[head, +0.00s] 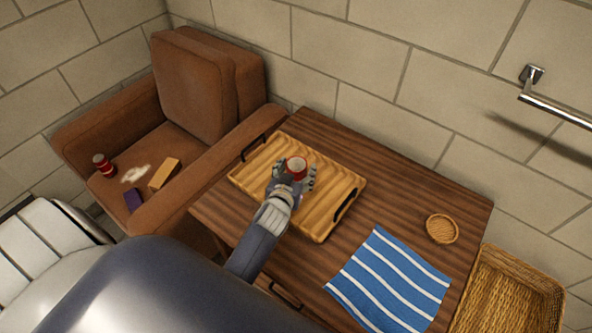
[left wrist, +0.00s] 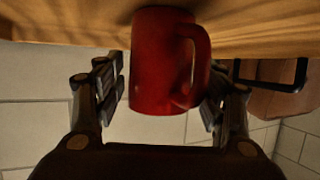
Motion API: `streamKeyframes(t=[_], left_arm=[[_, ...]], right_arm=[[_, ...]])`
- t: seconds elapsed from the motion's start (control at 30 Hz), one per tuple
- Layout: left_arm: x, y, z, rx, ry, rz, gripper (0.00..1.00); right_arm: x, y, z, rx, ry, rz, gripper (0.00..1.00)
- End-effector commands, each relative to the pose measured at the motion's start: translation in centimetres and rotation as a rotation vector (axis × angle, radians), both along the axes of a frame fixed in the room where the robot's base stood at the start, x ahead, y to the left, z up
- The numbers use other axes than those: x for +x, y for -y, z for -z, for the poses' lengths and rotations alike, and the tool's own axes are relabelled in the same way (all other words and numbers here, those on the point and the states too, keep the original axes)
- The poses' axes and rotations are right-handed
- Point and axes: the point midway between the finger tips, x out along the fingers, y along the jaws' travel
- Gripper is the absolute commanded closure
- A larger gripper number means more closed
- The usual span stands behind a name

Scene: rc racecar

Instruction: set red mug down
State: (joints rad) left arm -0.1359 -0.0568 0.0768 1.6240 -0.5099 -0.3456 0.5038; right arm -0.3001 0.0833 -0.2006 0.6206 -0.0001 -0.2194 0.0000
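The red mug (head: 297,168), pale inside, is upright at the wooden tray (head: 325,215), over its back middle part. My left gripper (head: 292,176) reaches in from the front with its fingers on either side of the mug. In the left wrist view the mug (left wrist: 163,62) is between the two fingers (left wrist: 164,95), with its handle at the right. A narrow gap shows between the left finger and the mug, so the gripper looks open around it. The mug's base appears to meet the tray's wood. My right gripper is not in view.
The tray lies on a dark wooden table (head: 390,190). A blue striped cloth (head: 390,283) and a round woven coaster (head: 442,229) lie to the right. A wicker basket (head: 555,285) is at the far right. A brown armchair (head: 190,80) holding small items stands at left.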

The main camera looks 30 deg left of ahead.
Motion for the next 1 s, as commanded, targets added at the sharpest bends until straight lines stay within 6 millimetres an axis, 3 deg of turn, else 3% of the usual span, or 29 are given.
streamKeyframes(t=[0.37, 1.0], left_arm=[[0.0, 0.0, -0.6, 0.000, 0.001, 0.000, 0.33], [-9.6, 2.4, -4.4, -0.002, -0.001, -0.001, 0.33]], right_arm=[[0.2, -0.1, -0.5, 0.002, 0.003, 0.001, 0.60], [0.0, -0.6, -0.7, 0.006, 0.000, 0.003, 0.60]])
